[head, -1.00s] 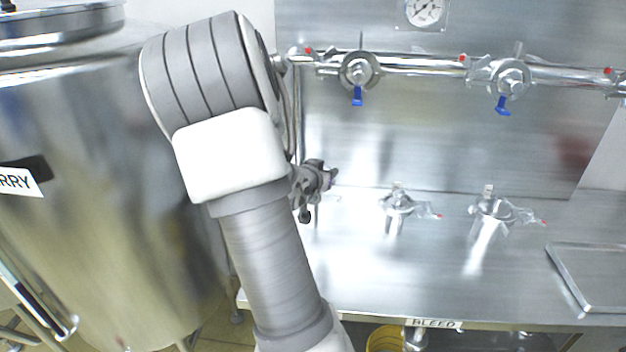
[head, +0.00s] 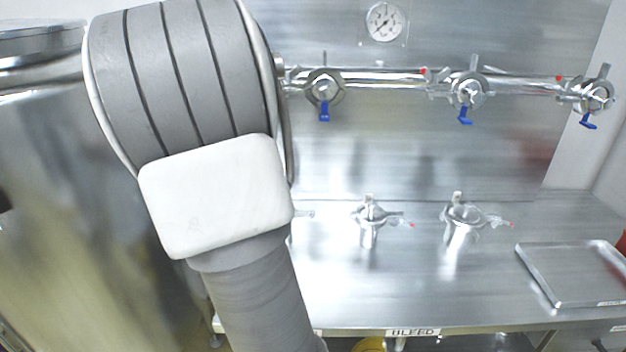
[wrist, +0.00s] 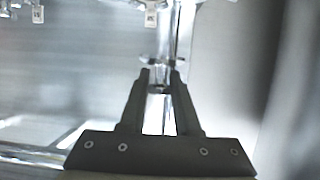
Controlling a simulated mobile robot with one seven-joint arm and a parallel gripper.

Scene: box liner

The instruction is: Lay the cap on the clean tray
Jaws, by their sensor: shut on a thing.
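My gripper (wrist: 160,78) shows in the wrist view, its two dark fingers a little apart and closed on a small shiny metal piece (wrist: 160,62), which looks like the cap. Glare and blur hide its exact shape. In the head view my own arm hides the gripper and what it holds. A flat metal tray (head: 570,275) with a low rim lies at the right of the steel bench, empty, with a small label at its front right corner that I cannot read. The gripper is not over the tray.
A pipe with blue-handled valves (head: 470,92) runs along the back panel. A large steel vessel (head: 70,200) stands at the left.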

